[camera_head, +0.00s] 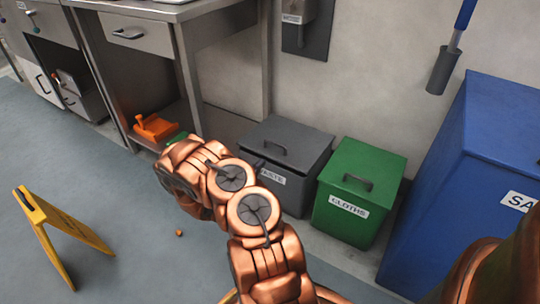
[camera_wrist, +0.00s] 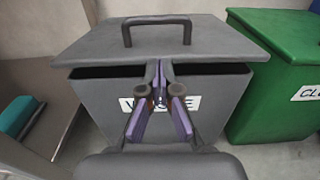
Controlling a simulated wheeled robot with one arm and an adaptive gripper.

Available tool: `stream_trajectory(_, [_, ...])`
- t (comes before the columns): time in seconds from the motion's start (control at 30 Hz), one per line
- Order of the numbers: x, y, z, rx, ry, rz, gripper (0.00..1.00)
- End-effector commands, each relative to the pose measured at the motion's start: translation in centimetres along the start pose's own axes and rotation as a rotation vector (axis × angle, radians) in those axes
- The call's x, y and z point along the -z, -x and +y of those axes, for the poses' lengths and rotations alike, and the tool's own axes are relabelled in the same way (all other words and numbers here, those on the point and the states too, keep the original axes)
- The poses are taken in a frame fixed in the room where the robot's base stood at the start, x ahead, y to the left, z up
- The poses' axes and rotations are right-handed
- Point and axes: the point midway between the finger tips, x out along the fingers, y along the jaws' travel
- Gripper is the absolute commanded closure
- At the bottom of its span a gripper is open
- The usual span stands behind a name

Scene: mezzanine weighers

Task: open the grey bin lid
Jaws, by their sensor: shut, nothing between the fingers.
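The grey bin (camera_head: 294,190), with a white label, stands against the wall; its lid (camera_head: 305,148) has a dark bar handle. In the wrist view, the lid (camera_wrist: 200,40) sits slightly raised at the front, with a dark gap between its front edge and the grey bin (camera_wrist: 100,92). The handle (camera_wrist: 157,20) is on top. My gripper (camera_wrist: 161,68), with purple fingers, is shut and empty. Its tips are at the middle of the lid's front edge; whether they touch it is unclear. In the head view my arm hides the gripper.
A green bin (camera_head: 345,220) labelled CLOTHS stands close on the right, then a tall blue bin (camera_head: 440,190). A steel bench (camera_head: 187,70) is on the left, with an orange object (camera_head: 155,127) on its lower shelf. A yellow floor sign (camera_head: 62,230) stands at front left.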

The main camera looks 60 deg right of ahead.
Motion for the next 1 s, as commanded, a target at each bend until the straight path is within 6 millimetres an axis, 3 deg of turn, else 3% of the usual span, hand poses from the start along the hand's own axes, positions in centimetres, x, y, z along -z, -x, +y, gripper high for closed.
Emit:
stream_trajectory(0.6, [0.1,-8.5,-0.1,0.003,-0.004,-0.001,1.00])
stream_trajectory(1.0, [-0.1,-9.8,0.0,0.000,-0.001,-0.001,1.00])
